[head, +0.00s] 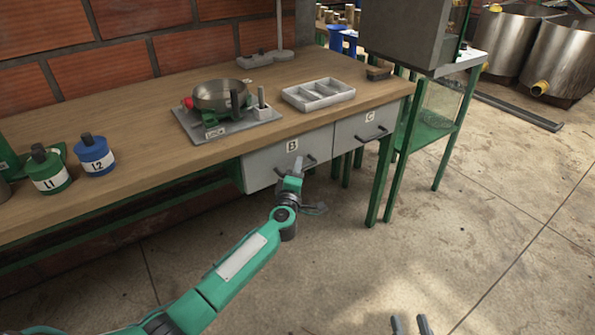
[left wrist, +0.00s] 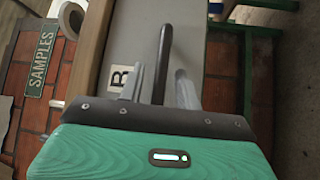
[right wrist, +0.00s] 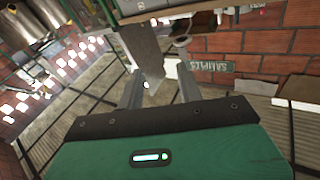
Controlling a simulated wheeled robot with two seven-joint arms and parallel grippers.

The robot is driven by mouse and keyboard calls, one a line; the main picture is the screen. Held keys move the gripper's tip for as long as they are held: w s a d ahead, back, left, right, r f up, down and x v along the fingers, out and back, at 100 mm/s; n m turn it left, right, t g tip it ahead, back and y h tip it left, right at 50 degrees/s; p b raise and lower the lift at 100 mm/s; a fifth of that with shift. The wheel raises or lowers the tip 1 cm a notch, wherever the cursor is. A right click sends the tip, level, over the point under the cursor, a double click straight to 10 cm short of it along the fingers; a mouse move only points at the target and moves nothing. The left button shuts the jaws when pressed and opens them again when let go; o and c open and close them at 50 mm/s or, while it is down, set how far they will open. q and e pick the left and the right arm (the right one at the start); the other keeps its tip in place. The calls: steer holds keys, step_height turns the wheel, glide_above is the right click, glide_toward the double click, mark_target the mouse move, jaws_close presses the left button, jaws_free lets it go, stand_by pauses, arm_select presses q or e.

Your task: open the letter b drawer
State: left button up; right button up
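The letter B drawer (head: 266,168) is a grey front under the wooden bench, with a white B label (head: 292,146). It looks shut. My left gripper (head: 303,192) is at its dark bar handle (head: 310,160). In the left wrist view, the handle (left wrist: 164,50) runs between the two spread fingers, closer to the left one. A gap shows on the right finger's side; I cannot tell whether the left finger touches. The B label (left wrist: 119,78) is beside the left finger. My right gripper (head: 410,326) is open and empty over the floor, far from the drawer.
The letter C drawer (head: 352,134), also shut, is right of B. The bench top (head: 150,85) holds a grey tray (head: 318,94), a metal bowl device (head: 221,97) and L1, L2 canisters. The floor in front is clear.

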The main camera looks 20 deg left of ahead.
arm_select(q)
jaws_close()
steer(key=shift+d, duration=0.1)
